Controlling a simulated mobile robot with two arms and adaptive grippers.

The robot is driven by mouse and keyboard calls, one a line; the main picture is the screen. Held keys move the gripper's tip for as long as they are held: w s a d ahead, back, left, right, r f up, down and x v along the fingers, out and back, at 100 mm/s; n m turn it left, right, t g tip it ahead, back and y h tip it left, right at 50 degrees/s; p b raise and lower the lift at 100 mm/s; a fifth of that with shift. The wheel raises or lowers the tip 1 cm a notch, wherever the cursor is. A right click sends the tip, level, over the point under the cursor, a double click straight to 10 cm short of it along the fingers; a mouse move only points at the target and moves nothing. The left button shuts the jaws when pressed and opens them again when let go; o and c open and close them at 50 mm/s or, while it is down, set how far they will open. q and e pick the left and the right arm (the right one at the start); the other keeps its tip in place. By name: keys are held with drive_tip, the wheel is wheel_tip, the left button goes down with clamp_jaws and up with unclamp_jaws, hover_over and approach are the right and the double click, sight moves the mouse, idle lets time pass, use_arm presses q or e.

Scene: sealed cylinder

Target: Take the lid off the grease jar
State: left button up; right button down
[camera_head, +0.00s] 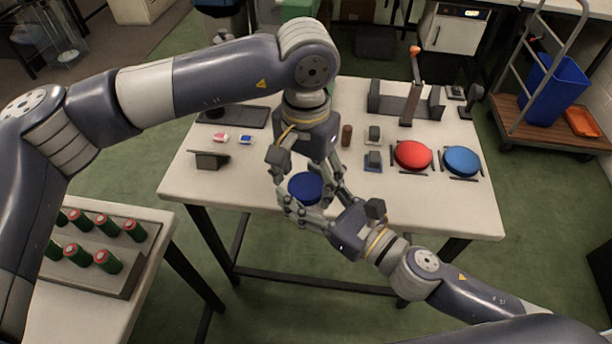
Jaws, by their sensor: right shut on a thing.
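The grease jar shows as a round blue lid (305,187) near the front edge of the table, its body mostly hidden by fingers. My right gripper (308,198) reaches in from the lower right and is shut on the jar, its fingers on either side. My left gripper (304,176) points down from above at the lid, its fingers spread to the lid's left and right. It looks open; whether its fingertips touch the lid is hard to tell. The lid appears to sit level on the jar.
On the white table (450,215) are a red disc (412,155), a blue disc (461,161), a brown cylinder (347,135), small blocks and a grey stand (411,100). A tray of green cylinders (125,270) stands lower left. The table's front right is clear.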

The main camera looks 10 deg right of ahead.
use_arm(q)
drive_tip(key=shift+r, duration=0.1)
drive_tip(key=shift+r, duration=3.7)
drive_tip(key=shift+f, duration=3.8)
drive_tip(key=c, duration=1.2)
drive_tip(key=o, duration=1.2)
